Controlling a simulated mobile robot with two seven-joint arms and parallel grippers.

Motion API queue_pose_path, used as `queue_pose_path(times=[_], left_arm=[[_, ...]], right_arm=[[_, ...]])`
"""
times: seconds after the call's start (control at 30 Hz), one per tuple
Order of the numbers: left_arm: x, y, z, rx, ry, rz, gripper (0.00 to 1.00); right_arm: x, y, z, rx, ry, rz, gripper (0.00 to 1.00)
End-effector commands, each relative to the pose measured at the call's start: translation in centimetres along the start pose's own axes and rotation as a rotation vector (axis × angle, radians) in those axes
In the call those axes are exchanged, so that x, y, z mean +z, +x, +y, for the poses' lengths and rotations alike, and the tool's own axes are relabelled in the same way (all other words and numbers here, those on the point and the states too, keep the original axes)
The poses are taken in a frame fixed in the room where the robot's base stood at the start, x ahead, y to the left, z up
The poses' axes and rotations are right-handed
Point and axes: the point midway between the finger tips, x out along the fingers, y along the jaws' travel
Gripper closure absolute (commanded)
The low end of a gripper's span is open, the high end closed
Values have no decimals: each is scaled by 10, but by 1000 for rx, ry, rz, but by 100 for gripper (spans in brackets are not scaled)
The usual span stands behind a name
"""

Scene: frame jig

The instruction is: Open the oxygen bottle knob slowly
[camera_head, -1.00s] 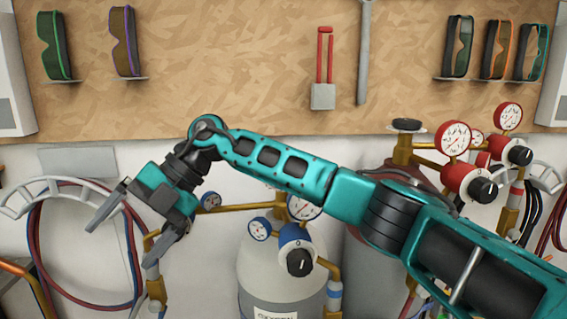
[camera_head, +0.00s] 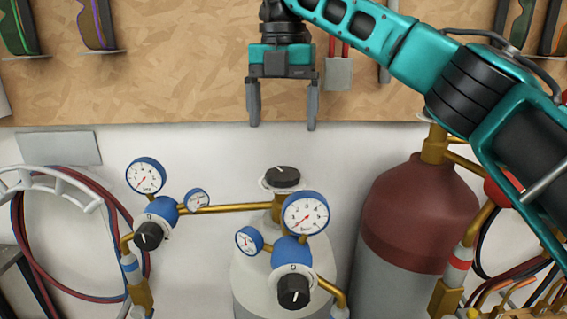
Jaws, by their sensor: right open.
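The oxygen bottle (camera_head: 262,270) is a pale grey cylinder at the bottom middle, partly cut off by the picture's lower edge. A dark round knob (camera_head: 282,177) sits on top of its brass valve. Blue regulators with white gauges and black knobs (camera_head: 293,291) stand in front and to the left of it. My right gripper (camera_head: 282,122) points down with its two grey fingers apart and empty. It shows above the top knob, apart from it, in front of the wooden board. My left gripper is not in view.
A dark red and grey bottle (camera_head: 410,225) stands to the right, under my right arm. Hoses (camera_head: 75,285) hang on a white holder at the left. Goggles (camera_head: 97,25) and a red-handled tool (camera_head: 339,72) hang on the wooden board (camera_head: 180,92).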

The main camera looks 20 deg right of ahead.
Motion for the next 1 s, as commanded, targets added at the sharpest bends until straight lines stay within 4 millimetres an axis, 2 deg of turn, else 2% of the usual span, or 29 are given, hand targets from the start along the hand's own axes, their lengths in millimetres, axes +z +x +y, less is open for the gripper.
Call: queue_pose_path(times=[0.03, 0.3, 0.5, 0.9, 1.0], left_arm=[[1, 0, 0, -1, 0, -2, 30], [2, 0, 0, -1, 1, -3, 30], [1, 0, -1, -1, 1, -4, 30], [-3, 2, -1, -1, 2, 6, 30], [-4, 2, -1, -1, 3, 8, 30]], right_arm=[[0, 12, 0, -1, -3, 6, 9], [0, 65, 0, -1, -1, 1, 9], [0, 88, 0, 1, -1, 1, 9], [0, 96, 0, 2, -1, 0, 9], [0, 95, 0, 2, -1, 0, 19]])
